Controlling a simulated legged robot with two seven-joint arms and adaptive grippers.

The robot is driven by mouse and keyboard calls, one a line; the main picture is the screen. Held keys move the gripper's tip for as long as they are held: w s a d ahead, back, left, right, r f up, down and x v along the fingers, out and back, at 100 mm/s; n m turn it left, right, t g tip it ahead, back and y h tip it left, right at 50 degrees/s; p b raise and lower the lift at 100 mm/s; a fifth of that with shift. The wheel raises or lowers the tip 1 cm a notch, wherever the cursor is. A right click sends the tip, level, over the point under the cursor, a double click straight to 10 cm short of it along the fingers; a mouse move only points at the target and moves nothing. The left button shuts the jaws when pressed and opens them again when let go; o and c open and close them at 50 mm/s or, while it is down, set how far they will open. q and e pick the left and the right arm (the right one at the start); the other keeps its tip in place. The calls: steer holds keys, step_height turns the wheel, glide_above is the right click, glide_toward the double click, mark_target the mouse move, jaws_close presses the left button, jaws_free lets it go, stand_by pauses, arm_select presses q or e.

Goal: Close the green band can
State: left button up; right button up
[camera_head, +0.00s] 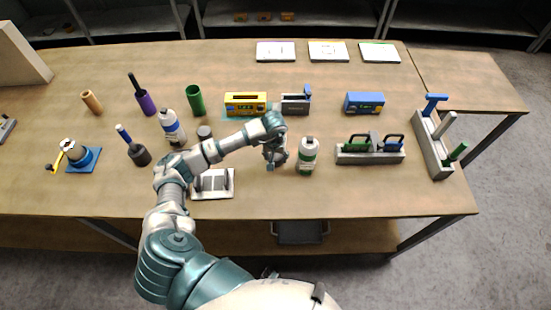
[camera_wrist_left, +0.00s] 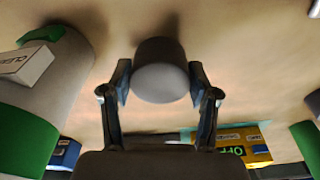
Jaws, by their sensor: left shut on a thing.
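The green band can (camera_head: 307,157) stands upright on the table, white-grey with green bands and a label. In the left wrist view its large body (camera_wrist_left: 45,95) fills the left side. I cannot tell whether its mouth is open. My left gripper (camera_head: 276,160) is just left of the can in the head view. In the left wrist view the gripper (camera_wrist_left: 160,85) is shut on a grey round cap (camera_wrist_left: 160,72), held between both fingertips. The cap is apart from the can. My right gripper is not in view.
A white-grey plate (camera_head: 226,187) lies below my forearm. Yellow (camera_head: 245,98) and blue boxes (camera_head: 364,102) stand behind. A handled rack (camera_head: 370,157) stands to the right.

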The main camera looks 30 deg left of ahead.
arm_select(q)
steer(key=shift+r, duration=0.8)
steer(key=s, duration=0.5)
steer(key=s+a+b, duration=0.1)
steer(key=s, duration=0.3)
steer(key=s+r+b, duration=0.1)
steer(key=s, duration=0.4)
steer(key=shift+s+a+r, duration=0.1)
steer(key=shift+s+a, duration=0.1)
steer(key=shift+s, duration=0.15)
steer(key=shift+s+r, duration=0.15)
steer(key=shift+s, duration=0.5)
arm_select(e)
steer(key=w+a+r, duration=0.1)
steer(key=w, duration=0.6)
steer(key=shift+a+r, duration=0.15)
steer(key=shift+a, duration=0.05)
